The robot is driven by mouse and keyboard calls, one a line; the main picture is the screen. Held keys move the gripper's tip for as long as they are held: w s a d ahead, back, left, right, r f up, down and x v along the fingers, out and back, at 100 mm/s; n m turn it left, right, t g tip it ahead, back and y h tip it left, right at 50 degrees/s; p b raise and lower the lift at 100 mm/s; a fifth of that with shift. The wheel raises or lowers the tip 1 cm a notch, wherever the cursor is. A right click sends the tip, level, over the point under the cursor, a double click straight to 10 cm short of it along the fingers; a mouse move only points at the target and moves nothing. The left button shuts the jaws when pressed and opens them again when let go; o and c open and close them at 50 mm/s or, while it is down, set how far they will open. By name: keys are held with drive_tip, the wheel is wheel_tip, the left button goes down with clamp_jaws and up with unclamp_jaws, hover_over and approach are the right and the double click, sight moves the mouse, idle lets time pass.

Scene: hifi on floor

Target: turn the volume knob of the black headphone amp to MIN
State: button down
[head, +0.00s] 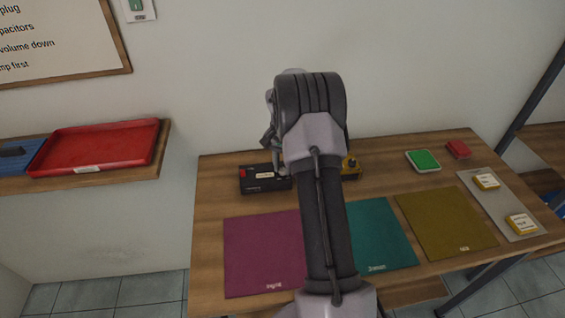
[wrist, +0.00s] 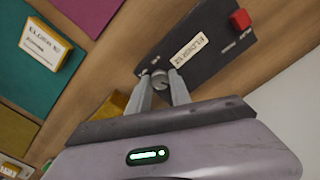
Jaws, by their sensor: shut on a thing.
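The black headphone amp (head: 265,179) is a flat box at the back left of the table, beside my arm. In the wrist view the amp (wrist: 212,58) shows a cream label, a red button (wrist: 240,19) and small white print too blurred to read. Its round grey volume knob (wrist: 160,80) is near one end of the panel. My gripper (wrist: 160,77) has its two fingers on either side of the knob and is shut on it. I cannot tell which mark the knob points to. In the head view my arm hides the knob.
A yellow box (head: 350,167) stands close to the amp on the right. Magenta (head: 262,250), teal (head: 382,235) and olive (head: 446,222) mats lie in front. A green-topped box (head: 423,160) and a red block (head: 458,149) are at the back right.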

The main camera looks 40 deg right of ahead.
drive_tip(key=n+p, duration=0.2)
drive_tip(key=n, duration=0.2)
drive_tip(key=shift+r+n, duration=0.15)
drive_tip(key=shift+n, duration=0.15)
drive_tip(key=n+p, duration=0.2)
drive_tip(key=n, duration=0.3)
drive_tip(key=n+p, duration=0.1)
drive_tip(key=n, duration=0.4)
drive_tip(key=shift+n+p, duration=0.75)
drive_tip(key=shift+n, duration=1.45)
drive_tip(key=c, duration=1.2)
unclamp_jaws()
drive_tip(key=shift+o, duration=0.2)
